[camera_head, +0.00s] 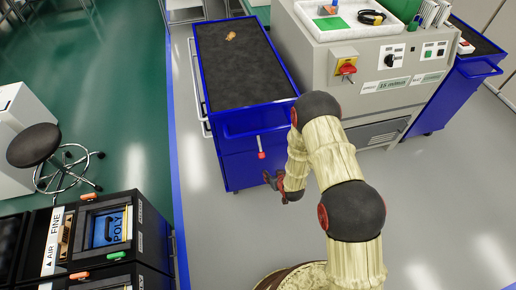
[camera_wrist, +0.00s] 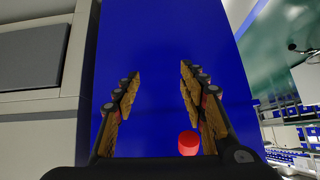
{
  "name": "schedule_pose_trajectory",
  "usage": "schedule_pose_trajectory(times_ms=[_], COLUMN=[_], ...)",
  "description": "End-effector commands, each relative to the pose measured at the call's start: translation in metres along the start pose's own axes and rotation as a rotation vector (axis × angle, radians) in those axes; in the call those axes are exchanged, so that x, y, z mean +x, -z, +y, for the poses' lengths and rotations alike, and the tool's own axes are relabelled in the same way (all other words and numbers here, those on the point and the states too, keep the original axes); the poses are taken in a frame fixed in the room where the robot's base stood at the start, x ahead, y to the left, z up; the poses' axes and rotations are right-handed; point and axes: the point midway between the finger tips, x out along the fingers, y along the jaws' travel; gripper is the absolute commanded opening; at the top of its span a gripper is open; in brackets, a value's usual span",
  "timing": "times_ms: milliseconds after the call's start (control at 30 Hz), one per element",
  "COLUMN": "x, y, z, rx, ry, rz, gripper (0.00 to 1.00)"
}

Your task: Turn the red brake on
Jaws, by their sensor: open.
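A thin pale lever with a red end (camera_head: 262,155) sticks out from the front of the blue cabinet (camera_head: 238,168), pointing down. In the wrist view a red round knob (camera_wrist: 188,143) shows low between the fingers, close to the right finger; it looks like the same red end. My gripper (camera_head: 275,182) is just below and right of the lever in the head view. In the wrist view my gripper (camera_wrist: 161,72) is open with nothing clasped, its fingers toward the plain blue panel (camera_wrist: 160,30). Whether a finger touches the knob I cannot tell.
A grey machine (camera_head: 330,40) with a red and yellow rotary switch (camera_head: 346,68) stands right of the blue cabinet. A small tan object (camera_head: 231,36) lies on the cabinet top. A stool (camera_head: 36,146) and a black machine (camera_head: 105,235) are at left. Grey floor in front is clear.

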Motion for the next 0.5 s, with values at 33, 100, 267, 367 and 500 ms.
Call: schedule_pose_trajectory(times_ms=[33, 100, 267, 367, 500], x=[0.010, 0.018, 0.016, 0.007, -0.013], y=[0.001, 0.013, 0.031, 0.037, 0.064], z=[-0.005, -0.011, -0.027, -0.033, -0.035], rx=[0.001, 0.005, 0.018, 0.028, 0.040], ry=[0.015, 0.038, 0.092, 0.119, 0.139], rz=[0.074, 0.198, 0.463, 0.589, 0.722], gripper=[0.42, 0.42, 0.42, 0.42, 0.42])
